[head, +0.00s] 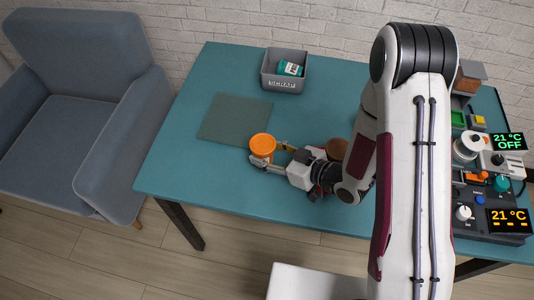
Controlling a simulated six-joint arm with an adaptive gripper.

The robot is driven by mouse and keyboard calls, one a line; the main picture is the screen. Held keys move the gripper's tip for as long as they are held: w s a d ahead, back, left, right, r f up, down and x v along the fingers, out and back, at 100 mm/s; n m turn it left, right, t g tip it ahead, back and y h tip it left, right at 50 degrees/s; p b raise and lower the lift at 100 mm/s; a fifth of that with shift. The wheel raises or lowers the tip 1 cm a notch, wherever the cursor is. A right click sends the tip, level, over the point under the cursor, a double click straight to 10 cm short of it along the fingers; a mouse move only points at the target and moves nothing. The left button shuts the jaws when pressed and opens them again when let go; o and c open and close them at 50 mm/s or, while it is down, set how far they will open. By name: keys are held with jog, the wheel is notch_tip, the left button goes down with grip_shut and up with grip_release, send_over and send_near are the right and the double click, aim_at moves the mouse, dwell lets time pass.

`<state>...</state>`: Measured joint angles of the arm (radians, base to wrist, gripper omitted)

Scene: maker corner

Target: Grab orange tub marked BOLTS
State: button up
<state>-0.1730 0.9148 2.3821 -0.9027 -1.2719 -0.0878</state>
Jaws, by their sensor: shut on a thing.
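The orange tub (262,144) is near the left-middle of the teal table, with its round orange lid facing up. No BOLTS marking can be read on it from here. My gripper (268,156) reaches in from the right with its fingers on either side of the tub and is shut on it. The tub looks upright. I cannot tell whether its base touches the table.
A green-grey mat (234,117) lies just behind the tub. A grey bin marked SCRAP (283,84) holds a teal item (290,68). Electronics, including a spool (468,146), crowd the right side. A brown round thing (337,149) is partly hidden behind my arm.

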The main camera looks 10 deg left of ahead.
jog(key=shift+r, duration=4.35)
